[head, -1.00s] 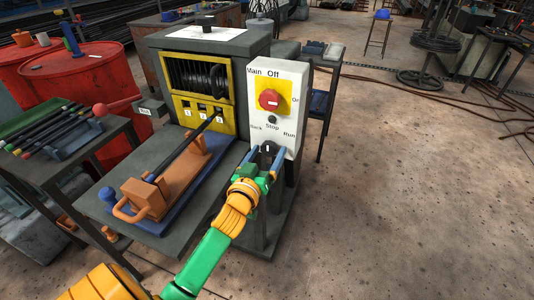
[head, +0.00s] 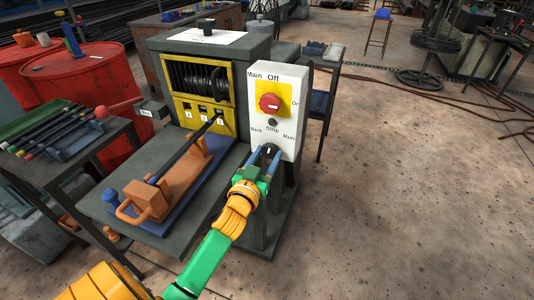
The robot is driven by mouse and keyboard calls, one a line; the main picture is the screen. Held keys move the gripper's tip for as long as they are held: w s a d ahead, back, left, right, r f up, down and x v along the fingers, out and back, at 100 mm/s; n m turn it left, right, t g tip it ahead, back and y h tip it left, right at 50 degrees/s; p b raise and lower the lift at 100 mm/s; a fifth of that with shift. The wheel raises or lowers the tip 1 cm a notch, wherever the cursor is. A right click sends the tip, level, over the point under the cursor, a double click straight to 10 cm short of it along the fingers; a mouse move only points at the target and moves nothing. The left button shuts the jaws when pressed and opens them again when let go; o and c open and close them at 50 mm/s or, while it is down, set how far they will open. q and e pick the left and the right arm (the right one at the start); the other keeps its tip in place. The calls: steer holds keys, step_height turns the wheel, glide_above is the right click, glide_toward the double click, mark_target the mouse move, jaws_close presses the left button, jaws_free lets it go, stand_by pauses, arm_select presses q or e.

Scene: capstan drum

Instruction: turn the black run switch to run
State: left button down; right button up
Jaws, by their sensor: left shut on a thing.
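The white control box (head: 291,130) stands on the right side of the machine. Its lower dial is labelled Back, Stop and Run, with Stop at the top and Run at the right. The black run switch (head: 268,149) sits below the Stop label, and its pale mark appears to point up towards Stop. My left gripper (head: 266,153) is shut on the switch, and its fingers hide most of the knob. My right gripper is not in view.
A red main knob (head: 269,102) on a yellow plate sits above, with a small dark button (head: 272,122) below it. An orange tool on a blue base (head: 190,185) lies on the bench to the left. Open floor lies to the right.

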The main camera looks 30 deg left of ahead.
arm_select(q)
steer(key=m+p, duration=0.1)
steer(key=m, duration=0.2)
steer(key=shift+r, duration=0.1)
steer(key=shift+a+m+p, duration=0.1)
steer(key=shift+m+p, duration=0.4)
steer(key=shift+m, duration=1.5)
steer(key=shift+c, duration=1.3)
jaws_free()
steer(key=v, duration=0.7)
steer(key=shift+b, duration=0.3)
